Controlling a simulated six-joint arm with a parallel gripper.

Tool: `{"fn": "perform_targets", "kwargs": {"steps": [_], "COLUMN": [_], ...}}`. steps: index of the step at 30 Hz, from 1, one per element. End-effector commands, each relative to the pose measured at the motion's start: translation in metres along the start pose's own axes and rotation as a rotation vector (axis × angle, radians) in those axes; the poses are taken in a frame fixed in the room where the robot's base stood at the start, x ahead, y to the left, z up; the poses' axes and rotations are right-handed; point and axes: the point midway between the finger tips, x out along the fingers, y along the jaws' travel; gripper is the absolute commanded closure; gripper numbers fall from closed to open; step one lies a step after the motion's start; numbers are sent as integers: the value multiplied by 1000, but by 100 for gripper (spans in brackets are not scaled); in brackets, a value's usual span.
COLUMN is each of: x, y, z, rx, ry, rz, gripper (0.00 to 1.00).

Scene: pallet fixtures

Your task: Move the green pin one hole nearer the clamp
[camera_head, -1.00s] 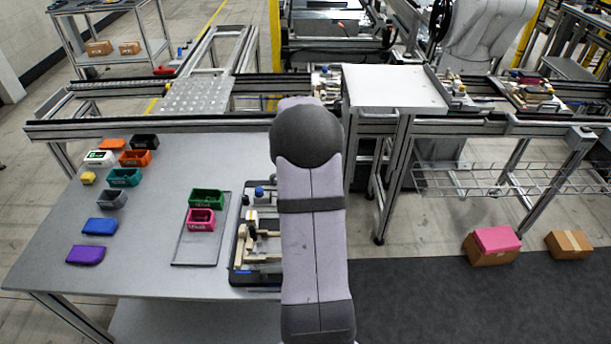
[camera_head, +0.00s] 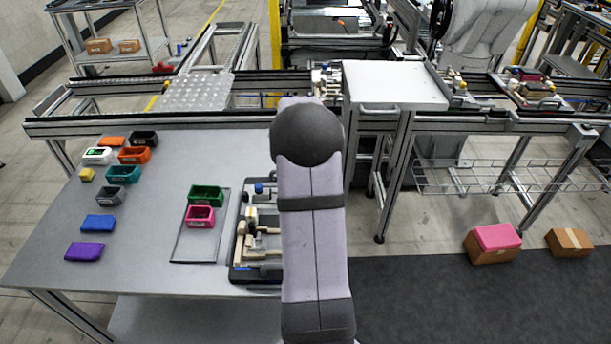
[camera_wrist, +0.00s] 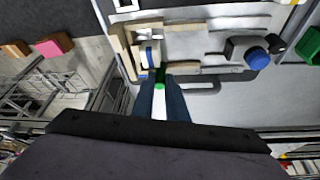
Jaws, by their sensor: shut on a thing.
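The green pin (camera_wrist: 159,84) shows in the wrist view as a small green end between the fingertips of my gripper (camera_wrist: 161,88). My gripper is shut on it, and the fingers hide most of the pin. The fixture pallet (camera_wrist: 205,20) lies just beyond, with a cream block assembly (camera_wrist: 150,55) bearing a blue band close to the fingertips. A dark block with a blue knob (camera_wrist: 256,58) stands to the right on it; I cannot tell whether this is the clamp. In the head view the pallet (camera_head: 238,268) is partly hidden by my arm. Holes are not clearly visible.
A tray (camera_head: 186,247) left of the pallet holds a green bin (camera_head: 206,195) and a pink bin (camera_head: 200,216). Several coloured bins and blocks stand at the table's left. The table (camera_head: 145,250) is clear between them and the tray.

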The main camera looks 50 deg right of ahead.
Motion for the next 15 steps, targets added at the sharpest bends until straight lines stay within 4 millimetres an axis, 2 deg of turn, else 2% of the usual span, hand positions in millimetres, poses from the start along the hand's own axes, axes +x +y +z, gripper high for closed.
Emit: {"fn": "perform_targets", "kwargs": {"steps": [15], "x": [12], "y": [0], "z": [5], "rx": [0], "ry": [-1], "rz": [1], "gripper": [100]}}
